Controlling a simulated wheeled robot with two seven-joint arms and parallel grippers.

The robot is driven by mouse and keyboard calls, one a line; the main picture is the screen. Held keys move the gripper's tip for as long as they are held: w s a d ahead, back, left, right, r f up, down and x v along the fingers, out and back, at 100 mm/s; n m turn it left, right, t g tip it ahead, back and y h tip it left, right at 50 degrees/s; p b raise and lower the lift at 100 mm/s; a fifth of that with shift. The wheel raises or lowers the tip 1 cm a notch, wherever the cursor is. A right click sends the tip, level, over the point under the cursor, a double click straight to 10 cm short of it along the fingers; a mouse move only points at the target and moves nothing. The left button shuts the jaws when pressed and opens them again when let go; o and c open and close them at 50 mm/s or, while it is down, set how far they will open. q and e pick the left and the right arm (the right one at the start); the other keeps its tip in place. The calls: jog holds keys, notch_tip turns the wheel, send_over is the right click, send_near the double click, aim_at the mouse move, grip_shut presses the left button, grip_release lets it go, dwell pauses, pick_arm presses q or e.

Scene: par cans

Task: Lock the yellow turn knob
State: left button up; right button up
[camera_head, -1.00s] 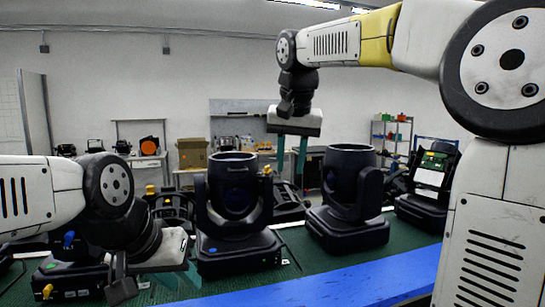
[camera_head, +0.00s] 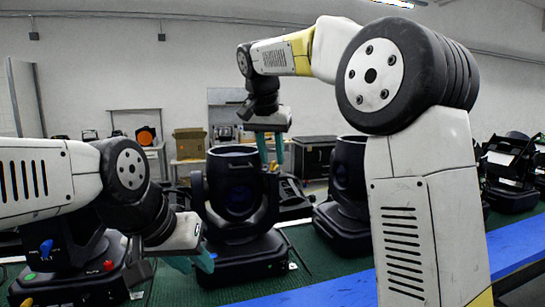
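A small yellow knob (camera_head: 274,167) shows at the right upper side of the central black par can (camera_head: 238,225). My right gripper (camera_head: 271,162) points down from above, its two teal fingers apart, with the tips at the knob in this view. I cannot tell whether they touch it. My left gripper (camera_head: 193,263) is low in front of the same can's left base. Its teal fingers are seen edge-on, so their gap is unclear, and they cover part of the base.
Another par can (camera_head: 345,190) stands to the right, partly behind my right arm. A black unit with a blue knob (camera_head: 46,248) and a red knob (camera_head: 108,265) is at lower left. A blue strip (camera_head: 335,292) runs along the front edge. Another light (camera_head: 510,175) stands far right.

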jog(key=shift+w+f, duration=0.1)
jog(key=shift+f, duration=0.2)
grip_shut()
